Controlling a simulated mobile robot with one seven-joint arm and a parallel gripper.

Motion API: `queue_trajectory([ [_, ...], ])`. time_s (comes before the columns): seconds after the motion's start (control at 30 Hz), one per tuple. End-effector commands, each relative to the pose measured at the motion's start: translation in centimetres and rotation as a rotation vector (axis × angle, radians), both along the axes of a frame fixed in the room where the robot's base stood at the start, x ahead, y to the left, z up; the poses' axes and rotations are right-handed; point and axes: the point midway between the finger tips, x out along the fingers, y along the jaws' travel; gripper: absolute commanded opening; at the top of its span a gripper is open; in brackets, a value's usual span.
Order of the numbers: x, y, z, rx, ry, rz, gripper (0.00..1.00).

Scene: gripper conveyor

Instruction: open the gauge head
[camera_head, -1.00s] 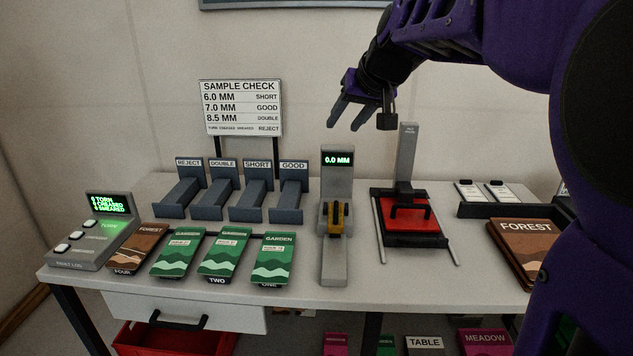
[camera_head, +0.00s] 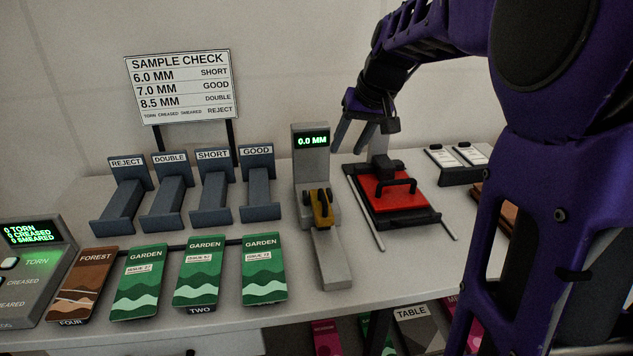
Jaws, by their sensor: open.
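The gauge (camera_head: 311,160) is a grey upright stand with a green display reading 0.0 MM. Its yellow and black gauge head (camera_head: 321,208) sits low on the stand, above a long grey foot (camera_head: 331,260) reaching toward the front. I cannot tell whether the head touches the foot. No booklet shows under the head. My gripper (camera_head: 350,148) is open and empty, fingers pointing down, to the right of the gauge display and above and behind the red pad. It is apart from the gauge head.
A red pad press (camera_head: 392,190) stands right of the gauge. Slots marked REJECT, DOUBLE, SHORT and GOOD (camera_head: 258,190) stand to the left. Green GARDEN packets (camera_head: 263,268) and a brown FOREST packet (camera_head: 85,285) lie in front. A counter box (camera_head: 30,275) is at far left.

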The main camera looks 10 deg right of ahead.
Motion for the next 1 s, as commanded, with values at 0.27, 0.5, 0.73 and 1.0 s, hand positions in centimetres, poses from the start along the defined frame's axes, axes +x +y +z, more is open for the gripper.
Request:
queue_trajectory([
  [0.27,0.4,0.1,-1.9,0.003,0.011,0.000,0.47],
  [0.5,2.3,1.1,-6.4,0.004,0.011,0.001,0.47],
  [0.73,4.2,2.0,-11.0,0.003,0.011,0.001,0.47],
  [1.0,6.0,2.8,-14.9,0.002,0.009,0.000,0.47],
])
